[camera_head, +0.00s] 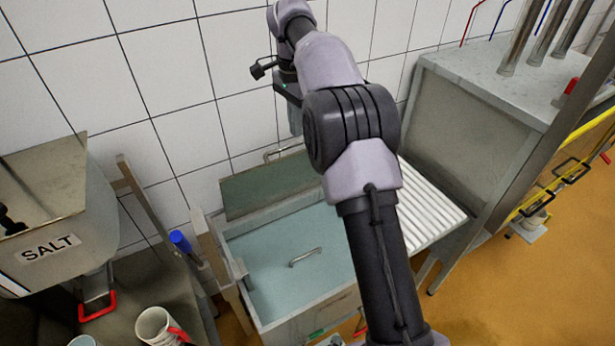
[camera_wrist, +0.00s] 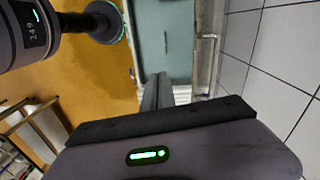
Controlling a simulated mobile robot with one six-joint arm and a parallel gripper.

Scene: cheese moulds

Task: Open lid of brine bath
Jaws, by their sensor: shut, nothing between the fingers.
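The brine bath (camera_head: 305,320) stands against the tiled wall in the head view. A flat light blue surface (camera_head: 300,285) with a small bar handle (camera_head: 305,256) lies inside its rim. I cannot tell if this is a lid or the brine. A grey-green panel (camera_head: 265,185) slopes along the bath's back edge, with a metal handle (camera_head: 283,151) behind it at the wall. In the wrist view the blue surface (camera_wrist: 178,15) shows beyond my gripper (camera_wrist: 160,78). My gripper is shut and empty, apart from both handles. The head view shows it (camera_head: 295,120) partly hidden by my arm.
A white slatted rack (camera_head: 428,215) adjoins the bath on the right, beside a grey cabinet (camera_head: 500,85). Open orange floor (camera_head: 500,290) lies front right.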

